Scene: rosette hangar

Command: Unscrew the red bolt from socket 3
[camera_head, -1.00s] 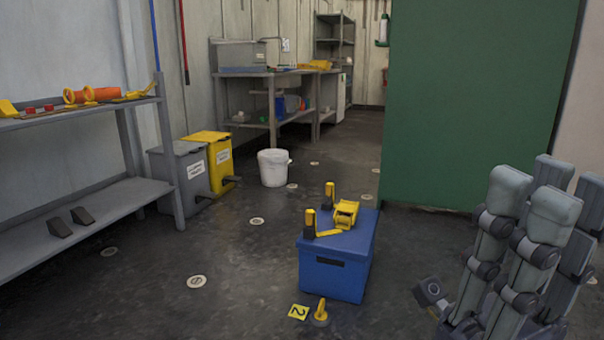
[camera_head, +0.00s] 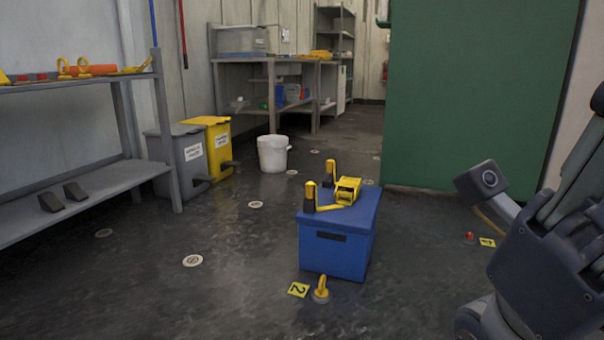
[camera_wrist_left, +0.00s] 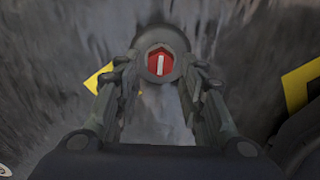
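In the left wrist view a red bolt head (camera_wrist_left: 160,63) with a pale slot mark sits in a round dark grey socket. My left gripper (camera_wrist_left: 160,80) is open, with one finger on each side of the socket's near side and a gap between them. I cannot tell whether a finger touches the socket. The left gripper is not in the head view. A small red bolt (camera_head: 469,236) is on the floor at right in the head view, beside a yellow tag (camera_head: 487,242).
A blue box (camera_head: 338,255) with yellow tools on its lid stands mid-floor. Beside it are a yellow 2 tag (camera_head: 298,290) and a yellow-topped floor fitting (camera_head: 321,290). A green panel (camera_head: 470,100) stands behind. Shelves (camera_head: 80,200) line the left.

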